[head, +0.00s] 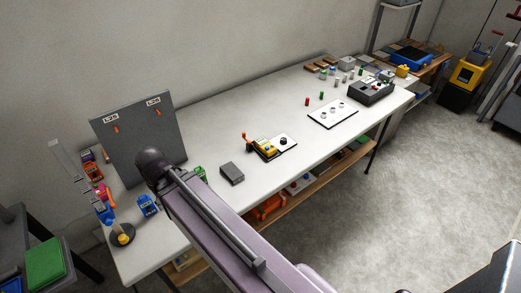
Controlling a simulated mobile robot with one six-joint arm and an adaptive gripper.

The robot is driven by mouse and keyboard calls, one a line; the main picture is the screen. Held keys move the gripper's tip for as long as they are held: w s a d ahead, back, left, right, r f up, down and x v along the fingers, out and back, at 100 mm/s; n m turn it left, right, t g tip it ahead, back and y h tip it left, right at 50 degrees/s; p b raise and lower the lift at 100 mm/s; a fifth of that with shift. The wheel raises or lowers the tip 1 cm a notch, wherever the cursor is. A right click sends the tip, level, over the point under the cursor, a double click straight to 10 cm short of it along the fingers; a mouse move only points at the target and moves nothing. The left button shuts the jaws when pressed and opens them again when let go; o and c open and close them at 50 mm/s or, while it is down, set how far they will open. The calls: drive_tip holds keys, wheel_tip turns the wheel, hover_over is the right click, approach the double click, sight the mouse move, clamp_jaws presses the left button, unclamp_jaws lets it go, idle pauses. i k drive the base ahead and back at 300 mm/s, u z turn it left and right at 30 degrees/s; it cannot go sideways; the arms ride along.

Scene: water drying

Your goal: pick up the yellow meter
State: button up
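A small yellow device (265,147), which looks like the yellow meter, lies near the middle of the long white table. It is on or against a dark base beside a white plate with a black knob (283,141). An orange-red piece stands at its left end. Another small yellow item (402,71) sits at the table's far right end; its kind is too small to tell. My arm crosses the lower middle of the view, in front of part of the table. My gripper is not visible.
A dark grey box (232,173) lies left of the yellow device. A grey upright panel (140,137) stands at the table's left. A white board with round parts (333,114) and a dark case (371,92) lie to the right. The table (215,125) is bare behind the yellow device.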

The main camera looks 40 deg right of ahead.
sight(262, 142)
drive_tip(key=u, duration=0.05)
drive_tip(key=k, duration=1.55)
drive_tip(key=z, duration=0.9)
drive_tip(key=i, duration=1.05)
drive_tip(key=u, duration=0.05)
